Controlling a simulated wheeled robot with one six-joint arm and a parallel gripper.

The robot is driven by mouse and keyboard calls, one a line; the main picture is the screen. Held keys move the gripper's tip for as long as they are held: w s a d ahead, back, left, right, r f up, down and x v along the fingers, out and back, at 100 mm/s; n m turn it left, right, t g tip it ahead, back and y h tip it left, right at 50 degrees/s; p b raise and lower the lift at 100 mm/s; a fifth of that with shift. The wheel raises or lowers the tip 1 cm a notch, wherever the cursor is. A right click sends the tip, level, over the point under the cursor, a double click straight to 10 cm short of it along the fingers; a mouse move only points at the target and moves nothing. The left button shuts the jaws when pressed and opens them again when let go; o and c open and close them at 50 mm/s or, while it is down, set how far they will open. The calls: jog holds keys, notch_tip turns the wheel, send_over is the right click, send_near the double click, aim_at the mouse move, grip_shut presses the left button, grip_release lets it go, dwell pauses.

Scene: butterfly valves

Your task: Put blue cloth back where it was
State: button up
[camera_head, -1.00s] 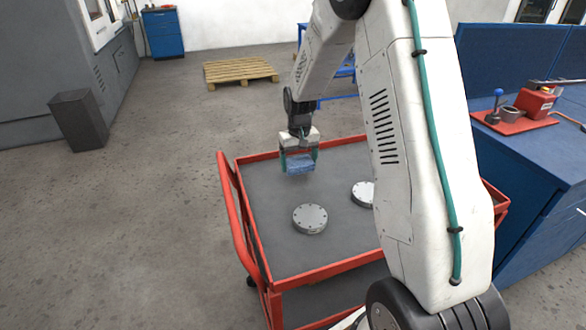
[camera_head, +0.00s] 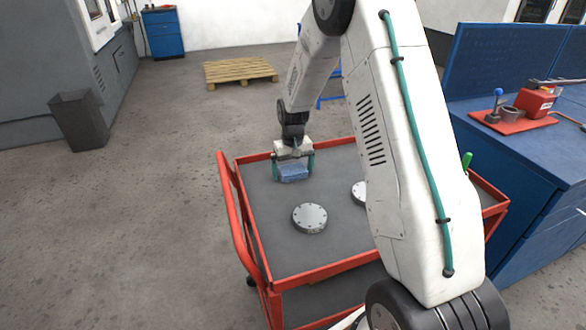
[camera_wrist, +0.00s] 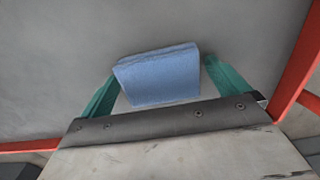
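The blue cloth (camera_head: 293,173), a folded pad, is at the far left part of the red cart's grey top (camera_head: 265,220) and appears to rest on it. My gripper (camera_head: 294,168) is directly over it, pointing down, with a green finger on either side. In the wrist view the cloth (camera_wrist: 160,76) sits slightly tilted between the spread fingers (camera_wrist: 160,85). A small gap shows at the right finger; the left finger is very close to the cloth, and contact there cannot be told.
The cart's red rim (camera_head: 250,225) surrounds the top.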

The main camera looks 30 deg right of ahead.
aim_at(293, 169)
jog(key=s+a+r, duration=0.2)
jog(key=s+r, duration=0.1)
jog(key=r, duration=0.6)
jog(key=s+a+r, duration=0.1)
jog(key=s+r, duration=0.1)
jog(key=r, duration=0.8)
jog(key=s+a+r+n, duration=0.1)
jog(key=s+a+r, duration=0.2)
jog(key=s, duration=0.2)
jog(key=s+a+r, duration=0.2)
jog(key=s+r, duration=0.2)
jog(key=s, duration=0.2)
jog(key=s+a, duration=0.2)
jog(key=s, duration=0.9)
jog(key=s+a+n+t, duration=0.1)
jog(key=s+a, duration=0.2)
jog(key=s, duration=0.8)
jog(key=shift+s+r, duration=0.2)
jog(key=shift+r, duration=0.2)
